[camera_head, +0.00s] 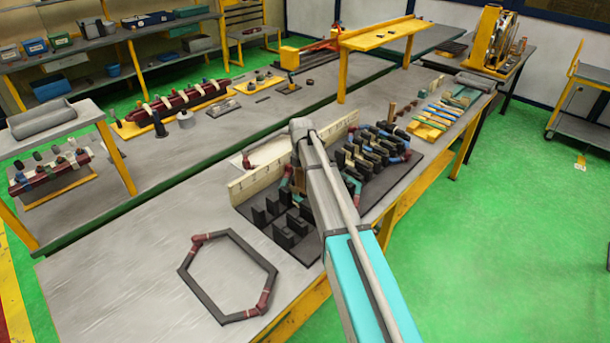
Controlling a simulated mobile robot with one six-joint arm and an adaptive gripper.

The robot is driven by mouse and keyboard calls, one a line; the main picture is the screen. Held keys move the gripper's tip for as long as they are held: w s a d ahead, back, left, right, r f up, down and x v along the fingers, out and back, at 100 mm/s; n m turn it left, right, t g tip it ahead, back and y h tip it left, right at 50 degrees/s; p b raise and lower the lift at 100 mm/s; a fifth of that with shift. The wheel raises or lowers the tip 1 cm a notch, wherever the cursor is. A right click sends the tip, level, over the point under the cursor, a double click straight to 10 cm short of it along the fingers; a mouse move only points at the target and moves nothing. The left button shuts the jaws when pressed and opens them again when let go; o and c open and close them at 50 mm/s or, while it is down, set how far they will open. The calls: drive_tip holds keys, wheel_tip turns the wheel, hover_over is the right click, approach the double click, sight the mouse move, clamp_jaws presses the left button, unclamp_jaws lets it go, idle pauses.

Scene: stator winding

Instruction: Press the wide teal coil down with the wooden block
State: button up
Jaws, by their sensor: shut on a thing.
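My arm reaches over the black slotted stator fixture (272,228), and its grey link covers the middle of it. My gripper (299,166) is mostly hidden behind this link; it is shut on a small tan piece, seemingly the wooden block (299,182), just left of the link. Parts of the wide teal coil show on both sides of the arm, at its right end (354,186) and on the left beside the block. Its middle is hidden. I cannot tell whether the block touches the coil.
A dark hexagonal coil (228,316) with reddish joints lies flat at the front left. A cream upright strip (258,183) runs behind the fixture. Black slot posts and dark and blue coils (378,148) fill the fixture's far part. The grey table (130,270) is clear at left.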

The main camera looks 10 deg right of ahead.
drive_tip(key=shift+r+p, duration=2.8)
drive_tip(key=shift+r, duration=0.25)
drive_tip(key=shift+f, duration=0.1)
